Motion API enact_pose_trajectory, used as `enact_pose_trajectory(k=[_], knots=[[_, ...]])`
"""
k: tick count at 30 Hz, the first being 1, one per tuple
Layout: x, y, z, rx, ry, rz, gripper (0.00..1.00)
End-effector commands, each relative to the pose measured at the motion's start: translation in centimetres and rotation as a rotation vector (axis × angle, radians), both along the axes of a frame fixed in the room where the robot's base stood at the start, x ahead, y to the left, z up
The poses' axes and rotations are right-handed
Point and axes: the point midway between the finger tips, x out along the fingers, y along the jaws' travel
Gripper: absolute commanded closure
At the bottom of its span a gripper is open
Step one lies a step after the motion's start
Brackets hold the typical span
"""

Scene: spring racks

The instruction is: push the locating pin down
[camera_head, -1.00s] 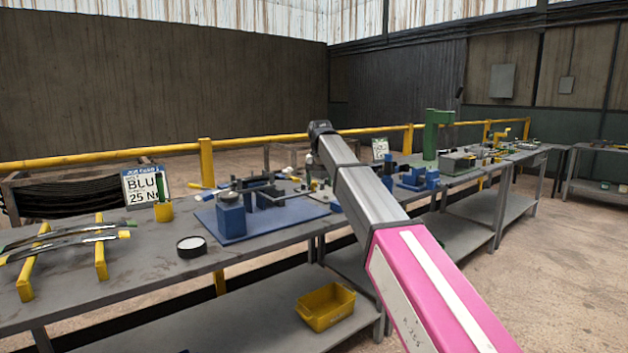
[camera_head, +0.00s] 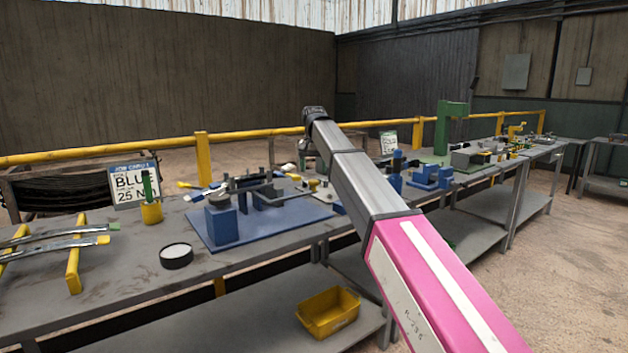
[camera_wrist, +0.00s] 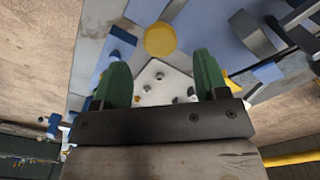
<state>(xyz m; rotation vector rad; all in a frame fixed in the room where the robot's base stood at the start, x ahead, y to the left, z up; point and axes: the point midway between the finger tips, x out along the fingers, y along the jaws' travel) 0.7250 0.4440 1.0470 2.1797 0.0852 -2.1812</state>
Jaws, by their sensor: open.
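My gripper (camera_wrist: 160,68) shows in the wrist view with two green fingers spread apart and nothing between them. Beyond the fingers lies a white plate (camera_wrist: 152,82) with several small dark and light fittings. A yellow round thing (camera_wrist: 160,39) is just past it. I cannot tell which fitting is the locating pin. In the head view my arm reaches over the bench, and its end hides most of my gripper. A blue fixture (camera_head: 222,222) with a dark bar assembly stands on a blue base plate (camera_head: 262,233) left of my arm.
A black-rimmed round dish (camera_head: 176,256), a yellow cup (camera_head: 152,213) and a sign (camera_head: 134,184) stand on the bench's left part. A yellow bin (camera_head: 328,313) sits on the lower shelf. A green press (camera_head: 449,128) and blue blocks (camera_head: 430,177) stand right of my arm.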

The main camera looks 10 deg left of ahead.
Motion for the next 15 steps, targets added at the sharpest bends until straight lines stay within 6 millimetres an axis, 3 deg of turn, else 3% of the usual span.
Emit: enact_pose_trajectory(k=[6,15], knots=[[-0.1,0.0,-3.2,-0.001,0.000,0.000,0.33],[0.0,0.0,-4.6,0.000,-0.001,0.000,0.33]])
